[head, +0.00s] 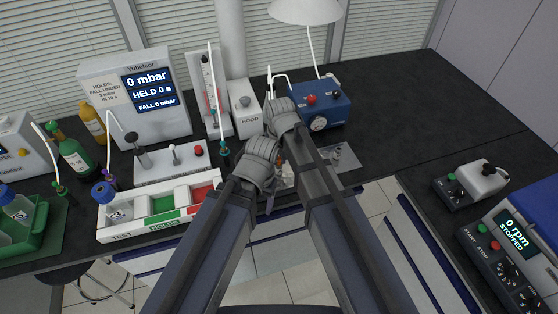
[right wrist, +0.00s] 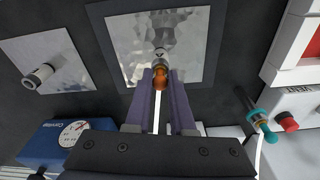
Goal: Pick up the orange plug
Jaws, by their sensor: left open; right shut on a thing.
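The orange plug (right wrist: 160,79) sits between the two fingers of my right gripper (right wrist: 160,90) in the right wrist view, and the gripper is shut on it. A metal fitting (right wrist: 159,55) on a shiny steel plate (right wrist: 192,28) lies just beyond the plug; I cannot tell whether they touch. In the head view a little of the plug (head: 280,160) shows among the grippers; most is hidden. My right gripper (head: 283,122) is the upper one there. My left gripper (head: 259,168) is open, lower and close beside it; its fingertips are hard to make out.
A blue box with a gauge (head: 320,108) stands behind the grippers. A second steel plate with a fitting (head: 343,157) is to their right. A test rack (head: 150,228) with coloured compartments and a teal connector (head: 223,149) are to the left. The right-back bench top is clear.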

